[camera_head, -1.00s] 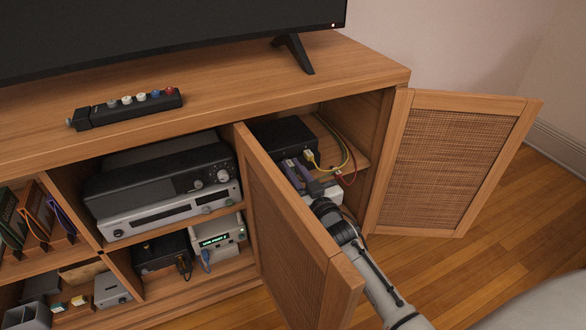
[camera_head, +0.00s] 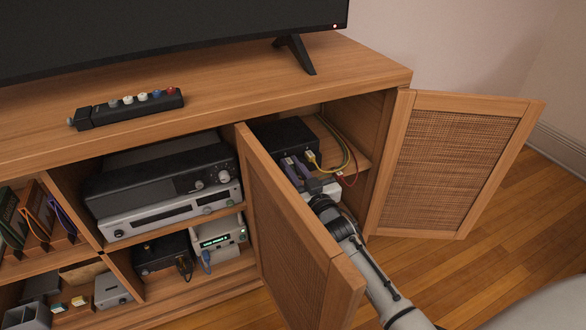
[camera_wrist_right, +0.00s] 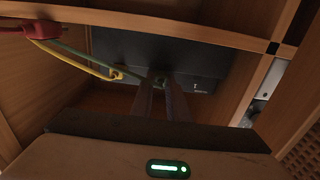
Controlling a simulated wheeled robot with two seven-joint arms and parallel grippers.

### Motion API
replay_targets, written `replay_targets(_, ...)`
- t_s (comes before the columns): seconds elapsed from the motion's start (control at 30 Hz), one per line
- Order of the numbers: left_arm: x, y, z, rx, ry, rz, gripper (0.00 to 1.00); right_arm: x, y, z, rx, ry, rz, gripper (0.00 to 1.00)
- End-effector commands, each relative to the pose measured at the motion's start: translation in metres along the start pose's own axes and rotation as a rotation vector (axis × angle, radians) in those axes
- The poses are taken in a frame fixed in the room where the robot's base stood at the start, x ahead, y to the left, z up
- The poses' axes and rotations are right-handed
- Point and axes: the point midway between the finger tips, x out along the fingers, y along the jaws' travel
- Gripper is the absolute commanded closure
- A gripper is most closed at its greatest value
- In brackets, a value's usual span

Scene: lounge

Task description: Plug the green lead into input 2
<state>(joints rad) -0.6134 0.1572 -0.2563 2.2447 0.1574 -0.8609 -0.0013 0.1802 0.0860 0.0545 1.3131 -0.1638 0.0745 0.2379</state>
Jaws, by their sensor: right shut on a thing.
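A black box (camera_head: 283,136) stands on the upper shelf of the right cabinet compartment; its connector side also shows in the right wrist view (camera_wrist_right: 205,72). My right gripper (camera_head: 297,168) reaches in between the open doors, its fingertips at the box. It is shut, and the green lead (camera_wrist_right: 88,57) runs to its fingertips (camera_wrist_right: 161,82); the fingers largely hide the plug. I cannot tell whether the plug is in a socket. The yellow lead's plug (camera_wrist_right: 117,75) sits at the box beside the fingers. Input labels are not legible. My left gripper is not in view.
The left door (camera_head: 300,235) stands open close beside my right arm; the right door (camera_head: 450,165) is swung wide. A red lead (camera_wrist_right: 38,30) hangs near the shelf edge. A pale device with a green-lit display (camera_head: 215,240) stands in the neighbouring compartment.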

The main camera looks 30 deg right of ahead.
Motion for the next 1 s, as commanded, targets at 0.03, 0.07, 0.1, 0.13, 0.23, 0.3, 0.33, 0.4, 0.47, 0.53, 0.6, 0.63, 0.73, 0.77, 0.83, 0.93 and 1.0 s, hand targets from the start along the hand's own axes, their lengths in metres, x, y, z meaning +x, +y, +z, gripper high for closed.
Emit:
replay_targets(0.03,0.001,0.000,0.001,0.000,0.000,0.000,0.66,0.001,0.000,0.000,0.000,0.001,0.000,1.00)
replay_targets(0.07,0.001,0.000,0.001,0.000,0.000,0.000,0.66,0.002,0.000,0.000,0.000,0.001,0.000,1.00)
replay_targets(0.1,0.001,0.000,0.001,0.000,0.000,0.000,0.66,0.003,0.000,0.000,0.000,0.001,0.000,1.00)
replay_targets(0.13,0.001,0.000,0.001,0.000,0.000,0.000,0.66,0.004,0.000,0.000,0.000,0.001,0.000,1.00)
replay_targets(0.23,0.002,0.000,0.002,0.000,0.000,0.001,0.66,0.005,0.000,0.000,0.000,0.001,0.000,1.00)
replay_targets(0.3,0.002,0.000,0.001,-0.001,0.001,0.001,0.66,0.005,0.000,0.000,0.000,0.000,0.000,0.74)
replay_targets(0.33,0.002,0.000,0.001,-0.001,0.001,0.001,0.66,0.005,0.000,0.000,0.000,0.000,0.000,0.69)
replay_targets(0.4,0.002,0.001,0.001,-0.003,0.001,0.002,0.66,0.005,0.000,0.000,0.000,0.000,0.000,0.64)
replay_targets(0.47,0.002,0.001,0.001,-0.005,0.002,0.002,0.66,0.005,0.000,0.000,0.000,0.000,0.000,0.64)
replay_targets(0.53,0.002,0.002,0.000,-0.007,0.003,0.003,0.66,0.005,0.000,0.000,0.000,0.000,0.000,0.64)
replay_targets(0.6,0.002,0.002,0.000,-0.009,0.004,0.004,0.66,0.005,0.000,0.000,0.000,0.000,0.000,0.64)
replay_targets(0.63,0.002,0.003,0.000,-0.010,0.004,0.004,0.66,0.005,0.000,0.000,0.000,0.000,0.000,0.64)
replay_targets(0.73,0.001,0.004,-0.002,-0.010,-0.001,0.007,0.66,0.002,0.000,0.000,0.000,-0.002,0.000,0.64)
replay_targets(0.77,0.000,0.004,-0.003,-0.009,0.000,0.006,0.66,-0.002,0.000,-0.001,0.000,-0.002,0.000,0.64)
replay_targets(0.83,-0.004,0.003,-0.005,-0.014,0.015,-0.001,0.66,-0.012,0.000,-0.001,0.001,-0.003,0.000,0.64)
replay_targets(0.93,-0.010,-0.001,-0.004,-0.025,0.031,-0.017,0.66,-0.032,0.000,-0.002,0.002,-0.005,0.000,0.64)
replay_targets(1.0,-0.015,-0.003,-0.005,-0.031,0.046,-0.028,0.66,-0.047,0.000,-0.002,0.001,-0.005,0.000,0.64)
